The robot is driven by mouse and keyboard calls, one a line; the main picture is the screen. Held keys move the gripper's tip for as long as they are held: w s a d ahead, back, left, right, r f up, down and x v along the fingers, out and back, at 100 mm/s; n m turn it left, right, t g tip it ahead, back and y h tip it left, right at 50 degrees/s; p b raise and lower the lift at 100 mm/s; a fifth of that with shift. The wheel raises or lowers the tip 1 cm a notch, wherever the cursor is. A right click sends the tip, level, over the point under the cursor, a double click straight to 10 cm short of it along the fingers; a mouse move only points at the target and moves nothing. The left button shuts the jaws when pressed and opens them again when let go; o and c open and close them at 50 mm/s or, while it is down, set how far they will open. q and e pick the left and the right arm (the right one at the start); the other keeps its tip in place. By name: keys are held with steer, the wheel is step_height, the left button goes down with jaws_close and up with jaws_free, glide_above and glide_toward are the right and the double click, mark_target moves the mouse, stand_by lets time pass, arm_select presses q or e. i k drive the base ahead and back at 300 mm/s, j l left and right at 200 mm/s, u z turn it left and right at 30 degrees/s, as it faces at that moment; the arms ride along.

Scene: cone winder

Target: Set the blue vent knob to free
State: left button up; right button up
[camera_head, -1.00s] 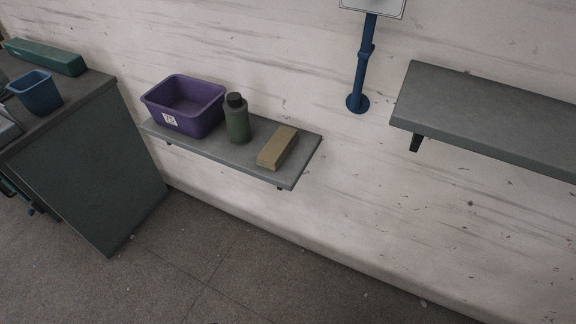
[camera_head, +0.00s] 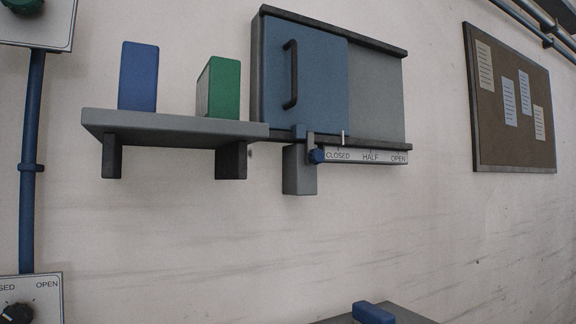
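I cannot pick out a blue vent knob for certain, and I see no label that reads free. Neither of my grippers is in view.
A grey shelf (camera_head: 160,124) holds a blue block (camera_head: 139,77) and a green block (camera_head: 219,88). Plates with a green knob (camera_head: 22,4) and a black knob (camera_head: 17,313) are cut off at the left. A brown notice board (camera_head: 512,140) hangs at the right.

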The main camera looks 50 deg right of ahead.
mark_target(314, 156)
steer(key=z, duration=1.65)
